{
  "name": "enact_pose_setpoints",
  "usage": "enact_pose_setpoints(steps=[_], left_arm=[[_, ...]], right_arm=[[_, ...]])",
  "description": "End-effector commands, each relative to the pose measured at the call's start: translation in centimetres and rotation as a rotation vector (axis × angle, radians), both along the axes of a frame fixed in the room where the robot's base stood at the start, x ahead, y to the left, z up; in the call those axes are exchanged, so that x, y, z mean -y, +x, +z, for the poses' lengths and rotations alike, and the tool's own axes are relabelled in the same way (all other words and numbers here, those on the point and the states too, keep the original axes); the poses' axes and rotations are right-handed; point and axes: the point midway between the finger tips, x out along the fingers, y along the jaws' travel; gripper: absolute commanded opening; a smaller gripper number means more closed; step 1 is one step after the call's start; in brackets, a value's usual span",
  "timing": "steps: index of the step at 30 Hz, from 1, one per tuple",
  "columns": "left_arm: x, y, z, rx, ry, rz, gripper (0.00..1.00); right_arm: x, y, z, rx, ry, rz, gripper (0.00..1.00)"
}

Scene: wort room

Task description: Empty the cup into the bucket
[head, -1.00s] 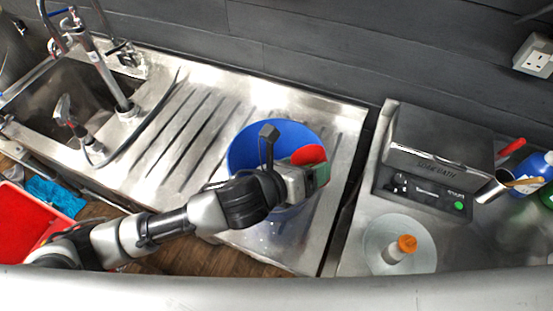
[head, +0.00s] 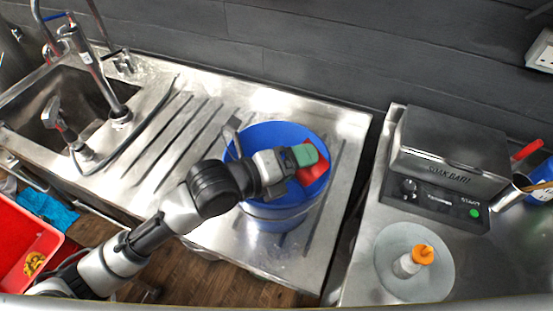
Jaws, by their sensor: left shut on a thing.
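The blue bucket (head: 277,218) stands upright on the steel draining board, its open top facing me. My left gripper (head: 300,160) is over the bucket's mouth, shut on the red cup (head: 313,172). The cup is tilted over the bucket's right inner side. My gripper's green-tipped fingers cover part of the cup. I cannot see into the cup, and my arm hides part of the bucket's left rim and inside. My right gripper is not in view.
A sink (head: 62,100) with taps lies at the left. A soak bath (head: 450,150) stands at the right, with an orange-capped bottle (head: 408,262) on a round plate (head: 384,270) in front of it. A red crate (head: 22,245) sits low at the left.

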Motion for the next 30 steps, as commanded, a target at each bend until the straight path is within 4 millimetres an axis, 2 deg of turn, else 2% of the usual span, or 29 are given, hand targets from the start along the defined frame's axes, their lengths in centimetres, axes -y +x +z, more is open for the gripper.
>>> enact_pose_setpoints(steps=[16,30], left_arm=[[-0.3,0.3,0.4,-0.093,-0.1,0.0,0.48],[-1.6,1.5,-0.8,-0.182,-0.196,0.002,0.48]], right_arm=[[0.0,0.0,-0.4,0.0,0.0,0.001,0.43],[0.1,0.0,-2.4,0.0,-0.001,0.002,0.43]])
